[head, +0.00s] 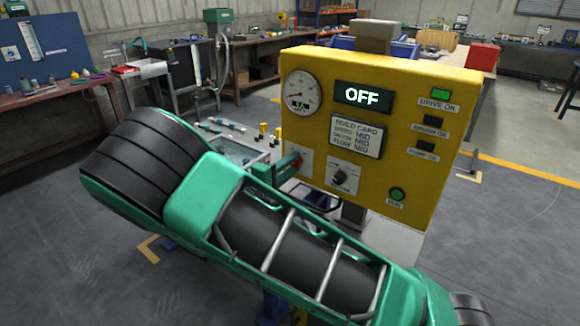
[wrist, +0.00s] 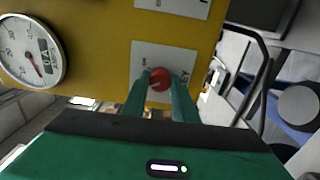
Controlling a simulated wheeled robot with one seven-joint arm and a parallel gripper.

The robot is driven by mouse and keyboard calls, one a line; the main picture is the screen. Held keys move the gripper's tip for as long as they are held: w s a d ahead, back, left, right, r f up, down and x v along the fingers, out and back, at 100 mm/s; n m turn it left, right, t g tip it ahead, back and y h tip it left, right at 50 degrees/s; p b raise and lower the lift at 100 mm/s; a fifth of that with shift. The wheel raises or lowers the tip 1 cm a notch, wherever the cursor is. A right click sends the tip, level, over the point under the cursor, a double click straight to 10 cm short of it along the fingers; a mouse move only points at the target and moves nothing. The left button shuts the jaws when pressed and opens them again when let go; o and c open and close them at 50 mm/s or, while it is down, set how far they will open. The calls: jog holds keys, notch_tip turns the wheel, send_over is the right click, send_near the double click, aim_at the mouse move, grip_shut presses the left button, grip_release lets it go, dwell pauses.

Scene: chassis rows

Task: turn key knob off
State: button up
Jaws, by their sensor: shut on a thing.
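The key knob is a round red knob (wrist: 160,79) on a white plate (wrist: 177,57) low on the yellow panel. In the head view only a bit of the red knob (head: 298,161) shows, beside my green gripper (head: 291,168). In the wrist view my gripper's two green fingers (wrist: 160,86) lie on either side of the knob, shut on it. The panel's display (head: 362,96) reads OFF. The knob's pointer and exact angle are hard to make out behind the fingers.
The yellow panel (head: 450,100) also carries a round gauge (head: 302,92), a black selector knob (head: 342,177), a green button (head: 397,195) and a lit green DRIVE OK lamp (head: 441,94). Workbenches line the walls behind. Open grey floor lies to the right.

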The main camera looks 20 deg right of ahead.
jog(key=shift+w+a+f, duration=0.1)
jog(key=shift+a+f, duration=0.05)
jog(key=o, duration=1.1)
jog(key=shift+c, duration=0.2)
jog(key=v, duration=1)
jog(key=shift+s+a, duration=0.2)
jog(key=shift+a, duration=0.05)
